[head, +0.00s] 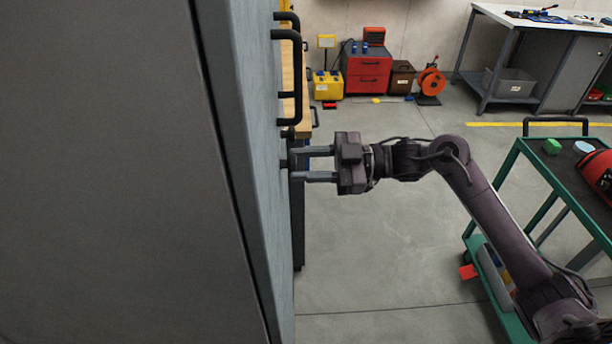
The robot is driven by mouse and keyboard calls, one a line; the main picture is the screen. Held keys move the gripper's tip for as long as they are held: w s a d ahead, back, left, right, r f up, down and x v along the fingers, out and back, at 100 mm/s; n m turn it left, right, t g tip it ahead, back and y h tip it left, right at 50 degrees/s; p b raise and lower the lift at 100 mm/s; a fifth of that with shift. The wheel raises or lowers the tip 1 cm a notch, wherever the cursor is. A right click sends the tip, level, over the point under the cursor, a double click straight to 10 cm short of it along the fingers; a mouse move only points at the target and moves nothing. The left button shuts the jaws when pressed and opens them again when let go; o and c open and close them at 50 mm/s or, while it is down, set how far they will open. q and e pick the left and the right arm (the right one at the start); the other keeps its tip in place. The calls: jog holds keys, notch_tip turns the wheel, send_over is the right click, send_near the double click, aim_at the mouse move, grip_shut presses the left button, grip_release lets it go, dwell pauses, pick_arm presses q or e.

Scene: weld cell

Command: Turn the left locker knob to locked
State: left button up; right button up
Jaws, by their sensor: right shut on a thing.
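A tall grey locker (256,200) fills the left of the head view, seen at a steep angle. A small dark knob (285,163) sticks out of its face below the black bar handle. My right gripper (294,164) reaches in from the right, with its fingers pointing left at the locker face. It is shut on the knob, one finger above it and one below in the picture. The fingers hide most of the knob, so I cannot tell which way it is turned. My left gripper is not in view.
Black bar handles (297,78) stand out from the locker face just above my gripper. A green cart (509,163) with a red bag (598,176) stands at the right, near my right arm. The grey floor (385,250) between locker and cart is clear.

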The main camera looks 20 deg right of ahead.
pick_arm(q)
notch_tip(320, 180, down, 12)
jog(key=b, duration=1.1)
pick_arm(e)
jog(key=n+b, duration=0.5)
jog(key=n, duration=0.8)
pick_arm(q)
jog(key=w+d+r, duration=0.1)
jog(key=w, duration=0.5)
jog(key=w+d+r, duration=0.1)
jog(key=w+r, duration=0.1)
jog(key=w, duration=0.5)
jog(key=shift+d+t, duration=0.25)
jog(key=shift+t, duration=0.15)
pick_arm(e)
jog(key=shift+n, duration=0.5)
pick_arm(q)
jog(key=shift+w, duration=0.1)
pick_arm(e)
jog(key=o, duration=1)
jog(key=shift+c, duration=0.2)
